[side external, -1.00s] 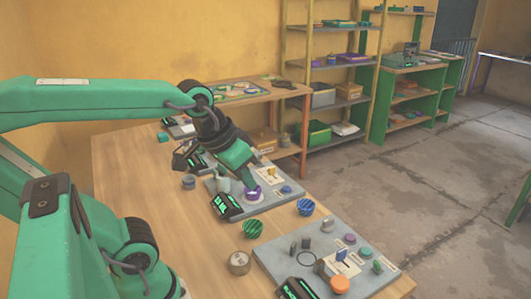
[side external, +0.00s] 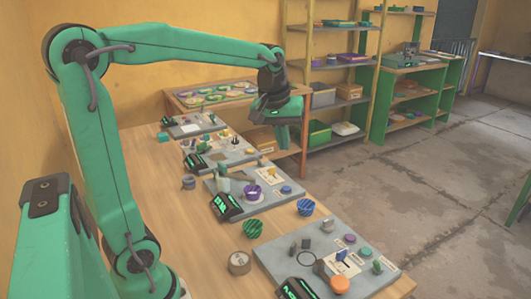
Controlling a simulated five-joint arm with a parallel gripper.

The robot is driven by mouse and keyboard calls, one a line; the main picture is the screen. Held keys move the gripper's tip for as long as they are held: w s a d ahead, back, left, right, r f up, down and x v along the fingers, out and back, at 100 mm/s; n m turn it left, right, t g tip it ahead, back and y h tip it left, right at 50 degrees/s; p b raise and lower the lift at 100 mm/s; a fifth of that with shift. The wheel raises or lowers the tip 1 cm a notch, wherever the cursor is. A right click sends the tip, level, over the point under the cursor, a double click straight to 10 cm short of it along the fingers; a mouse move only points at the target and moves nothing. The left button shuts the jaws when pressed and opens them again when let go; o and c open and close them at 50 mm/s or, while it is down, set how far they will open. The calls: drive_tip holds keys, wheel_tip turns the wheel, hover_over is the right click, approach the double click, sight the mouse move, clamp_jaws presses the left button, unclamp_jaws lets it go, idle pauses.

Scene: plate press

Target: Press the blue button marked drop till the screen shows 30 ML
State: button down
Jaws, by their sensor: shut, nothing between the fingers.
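A blue button (side external: 286,190) sits on the right part of a grey panel (side external: 262,206) in the middle of the table. A dark screen (side external: 228,206) with green characters stands at that panel's front left; the characters are too small to read, and I cannot read any button's label. A purple ring-like part (side external: 252,192) lies left of the blue button. My gripper (side external: 283,142) is shut and empty, raised beyond the panel, up and behind the blue button and apart from it. Its fingertips are small and partly lost against the background.
A nearer grey panel (side external: 378,282) carries several coloured knobs and another screen (side external: 297,288). Further panels, one with a screen (side external: 195,162), lie toward the back.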

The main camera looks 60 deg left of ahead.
drive_tip(key=w+a+f+n+g, duration=0.1)
drive_tip(key=w+a+f+n, duration=0.25)
drive_tip(key=w+a, duration=0.3)
drive_tip(key=n+g, duration=0.2)
drive_tip(key=n, duration=0.4)
hover_over(288, 189)
wheel_tip(288, 189, down, 7)
drive_tip(key=shift+h, duration=0.3)
wheel_tip(288, 189, down, 14)
idle(0.3)
